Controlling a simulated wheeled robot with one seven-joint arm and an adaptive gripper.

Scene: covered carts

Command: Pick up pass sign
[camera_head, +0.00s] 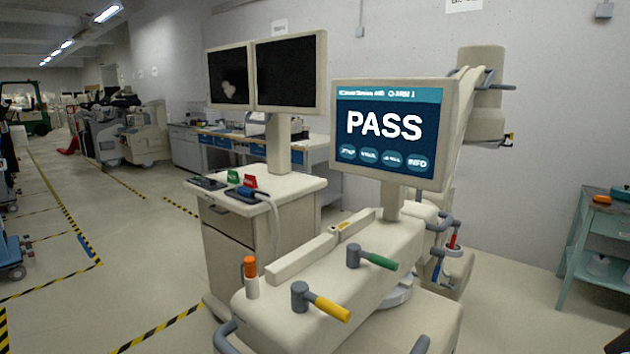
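A small green sign (233,176) and a small red sign (250,181) stand side by side on the light top of the left cart (291,186), below its two dark monitors. Their lettering is too small to read, so I cannot tell whether either one says PASS. The large word PASS shows on the lit blue screen (388,127) of the right-hand machine. My gripper is not in view, and I cannot tell what it holds.
A dark blue device (244,193) with a cable lies before the signs. Open floor (130,240) lies left; a teal table (597,240) stands right.

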